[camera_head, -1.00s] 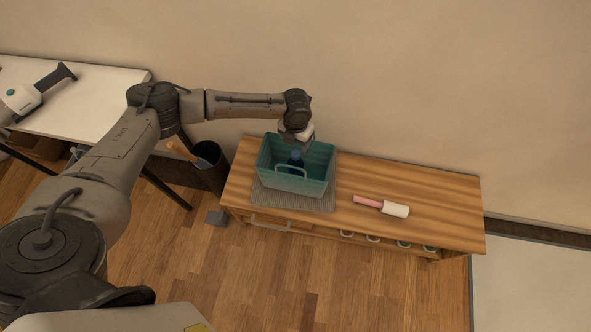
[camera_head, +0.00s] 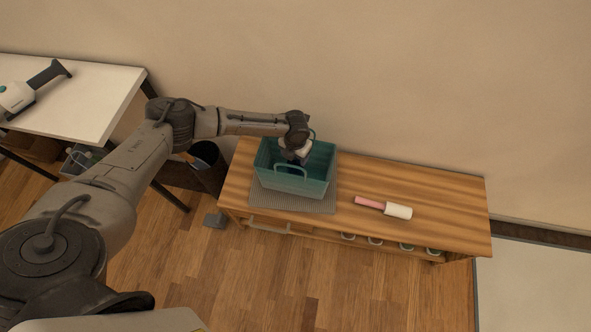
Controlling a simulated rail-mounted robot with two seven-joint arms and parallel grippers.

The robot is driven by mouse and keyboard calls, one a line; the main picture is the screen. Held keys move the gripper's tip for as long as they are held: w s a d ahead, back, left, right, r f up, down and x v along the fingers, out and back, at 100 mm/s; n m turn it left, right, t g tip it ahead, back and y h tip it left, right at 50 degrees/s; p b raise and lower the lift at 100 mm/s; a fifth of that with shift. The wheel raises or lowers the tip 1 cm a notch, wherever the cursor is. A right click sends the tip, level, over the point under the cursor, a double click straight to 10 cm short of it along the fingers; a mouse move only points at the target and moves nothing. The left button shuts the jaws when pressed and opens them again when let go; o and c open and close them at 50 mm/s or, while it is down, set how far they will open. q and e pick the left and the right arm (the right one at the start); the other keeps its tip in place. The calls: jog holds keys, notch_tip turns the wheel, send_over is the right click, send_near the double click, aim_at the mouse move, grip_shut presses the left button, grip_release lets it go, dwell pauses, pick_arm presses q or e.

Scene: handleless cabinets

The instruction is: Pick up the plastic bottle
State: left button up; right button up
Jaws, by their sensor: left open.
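The plastic bottle is hidden now; a dark blue bottle showed inside the teal basket earlier. The teal basket (camera_head: 310,186) stands on a grey mat on the wooden bench. My left gripper (camera_head: 295,158) points down into the basket from above, below its rim at the back left. It is open, but its fingertips are hard to make out, and I cannot tell whether they touch the bottle. My right gripper is not in view.
The wooden bench (camera_head: 445,205) has a pink-and-white roller (camera_head: 384,207) lying right of the basket. The wall is close behind. A white table (camera_head: 75,105) with a handheld device (camera_head: 32,88) stands at the left. A dark bin (camera_head: 204,156) is left of the bench.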

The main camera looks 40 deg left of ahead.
pick_arm(q)
jog(key=shift+f, duration=0.2)
jog(key=shift+c, duration=0.2)
grip_shut()
dwell(0.4)
